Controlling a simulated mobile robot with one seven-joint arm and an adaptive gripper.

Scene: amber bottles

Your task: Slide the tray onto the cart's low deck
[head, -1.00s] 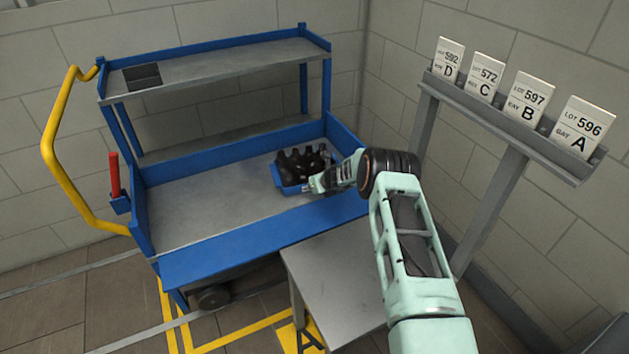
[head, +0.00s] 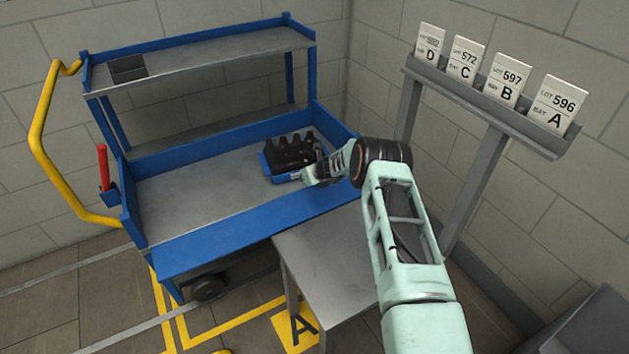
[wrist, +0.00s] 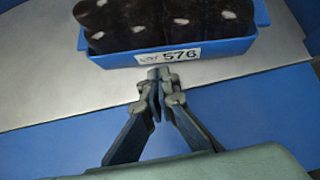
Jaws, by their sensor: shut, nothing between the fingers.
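The blue tray (head: 286,178) holds several dark bottles (head: 292,152) and sits on the grey low deck (head: 200,195) of the blue cart, toward its right end. In the wrist view the tray's near wall (wrist: 215,50) carries a label reading 576, and the bottles (wrist: 165,18) stand inside. My gripper (head: 305,178) is at the tray's near side. In the wrist view my gripper (wrist: 158,76) is shut and empty, its tips just short of the label. I cannot tell whether they touch the wall.
The cart has an upper shelf (head: 210,60), a yellow handle (head: 38,140) and a red lever (head: 103,168). A grey table (head: 325,260) stands empty in front. A sign rail (head: 490,105) with cards A to D is at right. The deck's left part is clear.

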